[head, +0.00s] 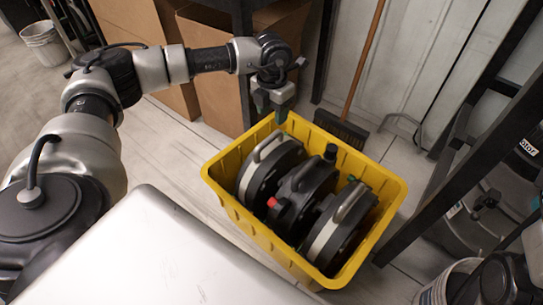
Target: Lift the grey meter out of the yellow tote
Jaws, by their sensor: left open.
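The yellow tote (238,213) stands on the floor in the middle of the head view. Three round meters stand on edge in it, side by side. The left meter (268,165) and the right meter (338,224) are dark with a light grey band and a grey handle; I cannot tell which of these two is the task's grey meter. The middle meter (301,194) is black with a red part. My left gripper (276,108) is open and empty, pointing down over the tote's far rim, above and behind the left meter. My right gripper does not show.
Cardboard boxes (218,70) stand behind the tote, close to my left arm. A broom (345,127) leans behind it.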

